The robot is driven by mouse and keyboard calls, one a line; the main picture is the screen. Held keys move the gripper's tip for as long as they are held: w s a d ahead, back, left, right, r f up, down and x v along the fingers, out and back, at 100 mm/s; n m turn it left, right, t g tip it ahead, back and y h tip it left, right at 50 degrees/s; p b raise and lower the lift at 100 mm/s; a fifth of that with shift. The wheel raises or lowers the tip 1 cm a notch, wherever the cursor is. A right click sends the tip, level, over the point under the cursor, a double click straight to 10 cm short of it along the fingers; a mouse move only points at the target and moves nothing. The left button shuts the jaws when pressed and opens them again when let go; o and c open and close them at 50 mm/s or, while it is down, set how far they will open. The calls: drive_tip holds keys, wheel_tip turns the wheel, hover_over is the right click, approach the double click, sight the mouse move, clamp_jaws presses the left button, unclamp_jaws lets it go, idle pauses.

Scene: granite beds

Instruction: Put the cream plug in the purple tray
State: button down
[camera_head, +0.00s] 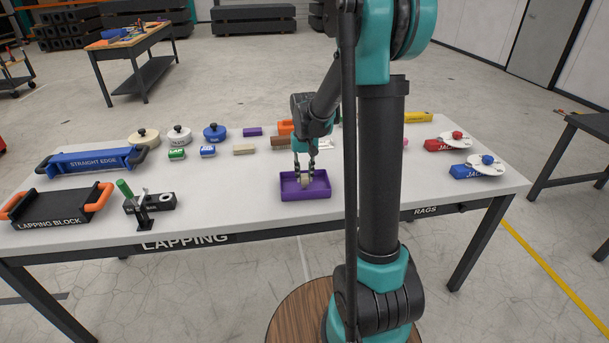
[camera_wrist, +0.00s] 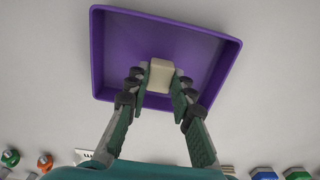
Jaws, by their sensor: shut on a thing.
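The purple tray (camera_head: 318,193) sits on the white table in front of my arm, and it fills the upper middle of the wrist view (camera_wrist: 215,85). My gripper (camera_head: 305,178) points down over the tray. In the wrist view its fingers (camera_wrist: 160,88) are shut on the cream plug (camera_wrist: 160,72), a small pale block. The plug (camera_head: 305,181) is within the tray's outline in both views, at or just above its floor. I cannot tell whether it touches the floor.
A lapping block (camera_head: 60,205) with orange handles, a black fixture with a green lever (camera_head: 145,203) and a blue straight edge (camera_head: 90,160) lie to the left. Round weights and small blocks stand behind. Jacks (camera_head: 470,170) stand at right. The table around the tray is clear.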

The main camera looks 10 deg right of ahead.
sight(305, 176)
drive_tip(key=shift+f, duration=0.15)
drive_tip(key=c, duration=1.3)
unclamp_jaws()
wheel_tip(305, 176, up, 12)
drive_tip(key=s+d+f+t, duration=0.1)
drive_tip(key=s+f, duration=0.3)
drive_tip(key=s, duration=0.3)
drive_tip(key=s+d+f+t, duration=0.1)
drive_tip(key=s+f, duration=0.4)
drive_tip(key=s, duration=0.3)
drive_tip(key=s+d+f+t, duration=0.2)
drive_tip(key=s+f, duration=0.2)
drive_tip(key=s, duration=0.4)
drive_tip(key=shift+d+f+n, duration=0.1)
drive_tip(key=shift+f+n, duration=0.15)
drive_tip(key=shift+n, duration=0.15)
